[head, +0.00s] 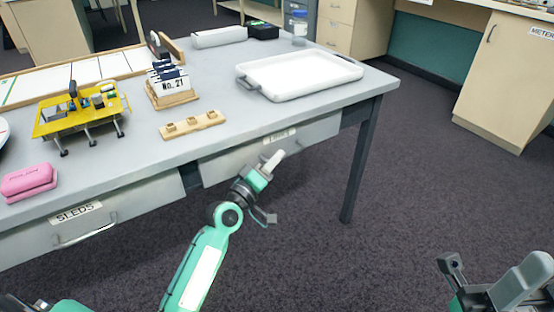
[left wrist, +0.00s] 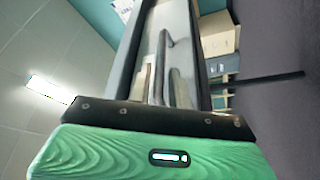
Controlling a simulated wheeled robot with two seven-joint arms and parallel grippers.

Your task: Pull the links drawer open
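The links drawer (head: 232,164) is the grey front under the table's near side, right of centre, with a small label (head: 278,134) on its upper part. It looks shut. My left gripper (head: 273,160) is just in front of this drawer, below the label, and its tip overlaps the lower part of the front in the head view. The left wrist view shows a bar-shaped handle (left wrist: 166,45) on a grey front close ahead. I cannot tell whether the fingers touch or enclose it. My right gripper (head: 505,287) is at the lower right, far from the drawer.
On the table are a white tray (head: 300,75), a card holder (head: 172,88), a yellow stand (head: 80,115), a wooden block (head: 193,124) and a pink case (head: 29,183). A table leg (head: 362,160) stands right; floor there is clear.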

